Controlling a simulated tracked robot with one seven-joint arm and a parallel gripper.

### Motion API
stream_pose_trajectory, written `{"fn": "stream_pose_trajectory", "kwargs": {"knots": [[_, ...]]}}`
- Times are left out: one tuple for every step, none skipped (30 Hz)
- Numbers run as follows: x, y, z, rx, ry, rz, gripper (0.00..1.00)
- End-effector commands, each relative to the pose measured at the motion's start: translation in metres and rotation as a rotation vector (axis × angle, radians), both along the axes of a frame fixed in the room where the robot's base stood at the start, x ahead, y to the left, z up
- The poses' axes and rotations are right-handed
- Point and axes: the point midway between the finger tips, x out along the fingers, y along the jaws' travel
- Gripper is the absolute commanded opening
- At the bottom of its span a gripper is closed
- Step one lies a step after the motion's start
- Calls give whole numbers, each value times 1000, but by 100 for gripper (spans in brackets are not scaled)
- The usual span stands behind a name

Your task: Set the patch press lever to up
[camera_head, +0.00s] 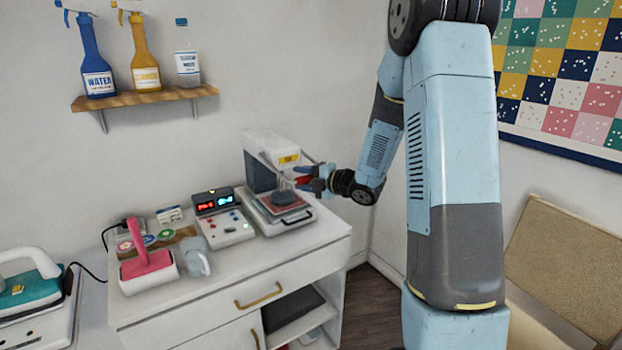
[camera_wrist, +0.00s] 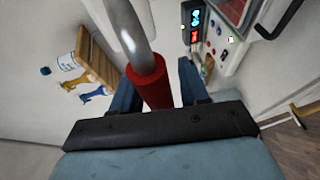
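The patch press (camera_head: 259,150) stands at the right end of the white cabinet, with a white head, a yellow label and a dark round pad (camera_head: 284,197) low over its base. Its lever has a metal bar and a red grip (camera_head: 303,181), which sits beside the head on the right. My gripper (camera_head: 318,180) reaches it from the right. In the wrist view the red grip (camera_wrist: 150,88) lies between my two blue fingers (camera_wrist: 158,85), with a small gap on the right side. The fingers look open around it. The bar (camera_wrist: 128,30) runs away from the grip.
A teal iron (camera_head: 28,285) is at far left. A wall shelf (camera_head: 150,98) holds bottles. The cabinet's front right top is clear.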

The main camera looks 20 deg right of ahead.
Motion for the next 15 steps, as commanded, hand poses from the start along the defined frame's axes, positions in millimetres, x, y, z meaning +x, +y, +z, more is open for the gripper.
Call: {"fn": "stream_pose_trajectory", "kwargs": {"knots": [[0,0,0,0,0,0,39],[0,0,0,0,0,0,36],[0,0,0,0,0,0,32],[0,0,0,0,0,0,29],[0,0,0,0,0,0,27],[0,0,0,0,0,0,23],[0,0,0,0,0,1,20],[0,0,0,0,0,1,17],[0,0,0,0,0,1,13],[0,0,0,0,0,1,10],[0,0,0,0,0,1,7],[0,0,0,0,0,1,4],[0,1,0,0,0,1,1],[0,1,0,0,0,1,0],[0,1,0,0,0,1,0]]}}
